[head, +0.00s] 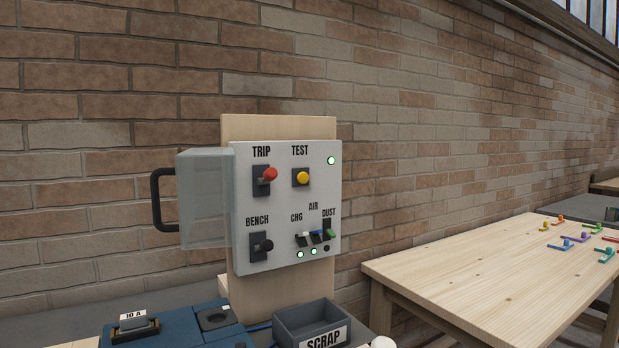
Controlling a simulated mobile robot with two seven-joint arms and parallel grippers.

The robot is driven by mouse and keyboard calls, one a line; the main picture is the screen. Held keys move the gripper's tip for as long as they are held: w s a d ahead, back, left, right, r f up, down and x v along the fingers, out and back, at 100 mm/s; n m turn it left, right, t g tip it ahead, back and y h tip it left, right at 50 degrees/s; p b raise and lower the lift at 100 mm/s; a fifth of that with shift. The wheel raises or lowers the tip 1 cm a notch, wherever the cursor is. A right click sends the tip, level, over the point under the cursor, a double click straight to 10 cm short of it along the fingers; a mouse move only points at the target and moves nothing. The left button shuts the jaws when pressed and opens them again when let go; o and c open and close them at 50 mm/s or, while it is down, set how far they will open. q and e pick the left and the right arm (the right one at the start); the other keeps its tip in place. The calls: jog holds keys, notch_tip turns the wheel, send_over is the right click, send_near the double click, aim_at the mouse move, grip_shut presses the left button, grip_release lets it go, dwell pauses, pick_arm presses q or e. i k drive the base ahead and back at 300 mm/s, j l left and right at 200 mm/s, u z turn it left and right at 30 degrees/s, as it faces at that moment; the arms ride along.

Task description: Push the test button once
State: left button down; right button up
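The yellow test button (302,178) sits on a dark square base under the word TEST, at the upper right of the white control panel (285,208). The panel is fixed upright to a wooden board (278,128). A clear cover (206,200) with a black handle (160,200) stands swung out at the panel's left edge, so the button is uncovered. Neither of my grippers shows in the head view.
A red-knobbed TRIP switch (270,174) is left of the button. A black BENCH switch (264,245) and three small toggles (316,237) are below. Green lamps glow. A SCRAP bin (312,326) and blue case (180,328) stand in front; a wooden table (480,270) is right.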

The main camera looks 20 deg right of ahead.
aim_at(303, 177)
jog(key=i+l, duration=0.1)
jog(key=l, duration=0.35)
jog(key=i+l, duration=0.1)
jog(key=l, duration=0.4)
jog(key=i+l+u, duration=0.1)
jog(key=l, duration=0.35)
